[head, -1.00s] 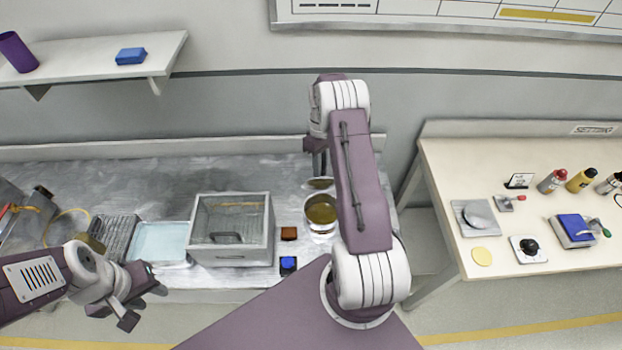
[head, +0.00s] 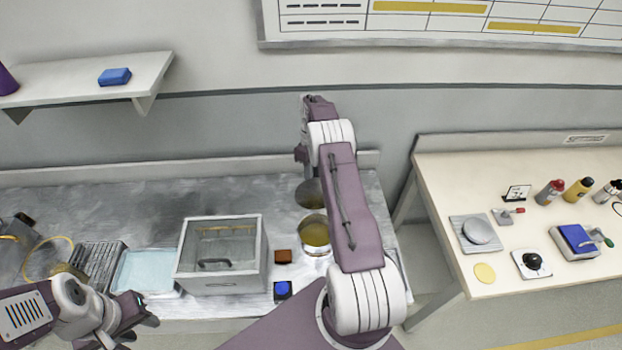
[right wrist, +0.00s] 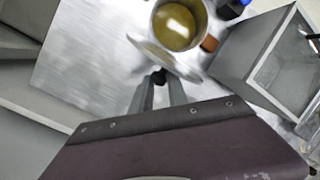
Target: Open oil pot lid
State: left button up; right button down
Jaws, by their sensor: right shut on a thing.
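The oil pot (head: 315,236) is a round metal pot with yellow-brown oil showing inside, on the metal counter; its mouth is uncovered. Its lid (head: 309,194) is a grey disc, tilted up at the pot's far side. In the right wrist view the pot (right wrist: 178,24) and the lid's edge-on disc (right wrist: 168,60) are close together; I cannot tell if they touch. My right gripper (right wrist: 159,84) is shut on the lid's dark knob (right wrist: 158,77). In the head view my right arm hides most of it. My left gripper (head: 136,324) is open and empty at the lower left, in front of the counter.
A glass-topped box (head: 222,277), a brown block (head: 283,256) and a blue button (head: 283,290) are left of the pot. A blue tray (head: 148,270) lies further left. A side table (head: 450,250) with several items stands right. The counter's back is clear.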

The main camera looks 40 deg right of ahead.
jog(key=shift+s+d, duration=0.15)
jog(key=shift+d, duration=0.05)
jog(key=c, duration=1.5)
grip_release()
jog(key=shift+o, duration=1.2)
jog(key=shift+s+d+f, duration=0.1)
jog(key=shift+d, duration=0.05)
pick_arm(q)
jog(key=shift+s+d, duration=0.1)
jog(key=shift+d, duration=0.25)
pick_arm(e)
jog(key=shift+d, duration=0.1)
pick_arm(q)
jog(key=shift+a, duration=0.15)
